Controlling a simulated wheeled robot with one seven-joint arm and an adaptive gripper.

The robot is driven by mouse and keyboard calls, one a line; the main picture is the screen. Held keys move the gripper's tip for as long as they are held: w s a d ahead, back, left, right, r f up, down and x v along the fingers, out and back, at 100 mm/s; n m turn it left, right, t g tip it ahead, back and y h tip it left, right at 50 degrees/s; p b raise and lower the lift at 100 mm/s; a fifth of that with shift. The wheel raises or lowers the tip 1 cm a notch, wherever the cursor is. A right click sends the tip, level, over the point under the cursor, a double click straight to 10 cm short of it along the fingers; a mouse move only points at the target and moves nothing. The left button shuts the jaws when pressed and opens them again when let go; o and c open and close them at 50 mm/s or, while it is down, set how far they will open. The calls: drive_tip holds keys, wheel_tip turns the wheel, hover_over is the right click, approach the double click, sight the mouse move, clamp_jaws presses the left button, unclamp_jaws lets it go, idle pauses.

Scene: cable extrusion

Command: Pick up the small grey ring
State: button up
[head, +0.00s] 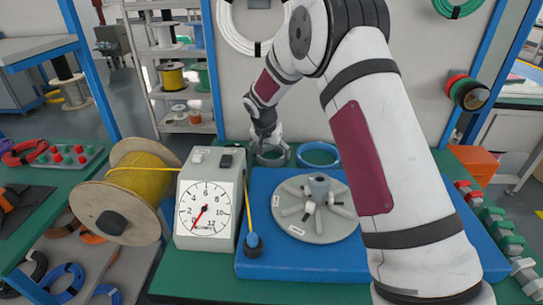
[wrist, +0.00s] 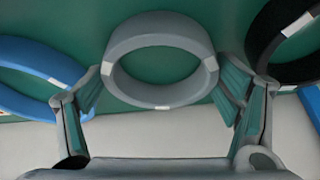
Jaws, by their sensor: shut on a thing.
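The small grey ring (wrist: 157,96) is between the two fingers of my gripper (wrist: 163,72) in the wrist view. The teal finger pads press on its left and right outer sides, and it bears small white labels. In the head view my gripper (head: 270,146) points down at the back of the green table, shut on the grey ring (head: 273,162). The ring is at or just above the table surface; I cannot tell whether it touches.
A blue ring (head: 318,165) lies right of the grey ring and shows at left in the wrist view (wrist: 28,108). A black ring (wrist: 262,45) is close on the other side. A dial gauge box (head: 206,205), yellow cable spool (head: 125,195) and round grey fixture (head: 335,225) stand in front.

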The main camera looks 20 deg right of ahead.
wheel_tip(320, 180, up, 9)
drive_tip(key=p, duration=0.1)
wheel_tip(320, 180, up, 11)
drive_tip(key=m+g+h+p, duration=0.1)
drive_tip(key=m+p, duration=0.3)
drive_tip(key=p, duration=1.9)
hover_over(317, 190)
drive_tip(key=w, duration=0.2)
drive_tip(key=shift+s+d+f+b, duration=0.15)
drive_tip(key=shift+f+b, duration=0.15)
drive_tip(key=shift+f, duration=0.4)
drive_tip(key=shift+w+d+f+b, duration=0.15)
drive_tip(key=shift+f+b, duration=0.1)
drive_tip(key=shift+f, duration=0.5)
drive_tip(key=shift+s+d+f+b, duration=0.15)
drive_tip(key=shift+f+b, duration=0.15)
drive_tip(key=shift+f, duration=0.4)
drive_tip(key=shift+f+b, duration=0.75)
drive_tip(key=shift+f, duration=2.3)
drive_tip(key=shift+f, duration=0.5)
drive_tip(key=o, duration=1.1)
drive_tip(key=shift+c, duration=0.2)
